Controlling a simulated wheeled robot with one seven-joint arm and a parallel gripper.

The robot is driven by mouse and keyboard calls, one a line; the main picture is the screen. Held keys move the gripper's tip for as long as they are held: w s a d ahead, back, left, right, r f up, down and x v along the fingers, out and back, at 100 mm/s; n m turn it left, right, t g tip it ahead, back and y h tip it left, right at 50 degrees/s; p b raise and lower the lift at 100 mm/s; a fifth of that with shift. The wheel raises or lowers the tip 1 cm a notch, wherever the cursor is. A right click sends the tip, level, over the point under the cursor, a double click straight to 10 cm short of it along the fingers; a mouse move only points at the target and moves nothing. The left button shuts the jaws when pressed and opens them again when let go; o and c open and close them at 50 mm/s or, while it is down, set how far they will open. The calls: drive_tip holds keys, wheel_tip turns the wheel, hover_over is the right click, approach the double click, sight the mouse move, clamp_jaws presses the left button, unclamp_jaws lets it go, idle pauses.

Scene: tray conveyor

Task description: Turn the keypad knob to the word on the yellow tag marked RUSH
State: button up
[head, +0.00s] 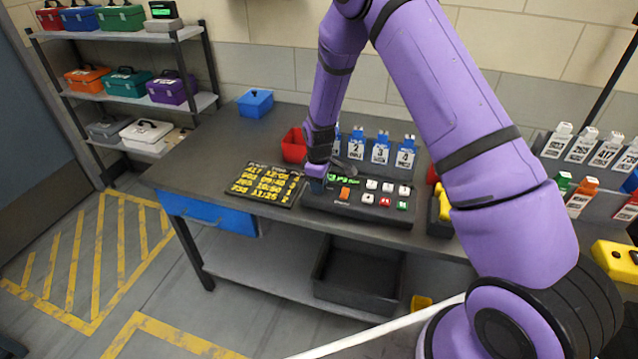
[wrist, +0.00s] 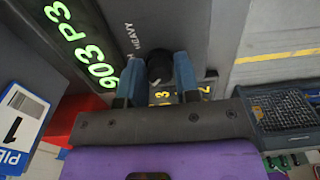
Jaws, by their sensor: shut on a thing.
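The keypad (head: 345,210) is a dark panel on the bench with a green-lit display (head: 345,179) and several white, red, green and orange buttons. Its black knob (wrist: 158,65) shows in the wrist view between the two blue fingertips of my gripper (wrist: 159,76), which is shut on it. White words, one reading HEAVY, are printed on the panel beside the knob; other words are partly hidden. In the head view my gripper (head: 316,180) covers the knob at the keypad's left end. I cannot make out a yellow tag marked RUSH in either view.
A black board (head: 265,186) with yellow lettering lies left of the keypad. A red bin (head: 294,146) and several blue numbered holders (head: 381,152) stand behind it. A blue bin (head: 255,103) sits at the back left. The bench's left part is clear.

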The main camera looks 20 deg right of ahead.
drive_tip(key=m, duration=0.4)
drive_tip(key=shift+m, duration=2.2)
drive_tip(key=o, duration=0.9)
drive_tip(key=shift+r, duration=0.15)
wheel_tip(320, 180, up, 11)
drive_tip(key=shift+f, duration=0.2)
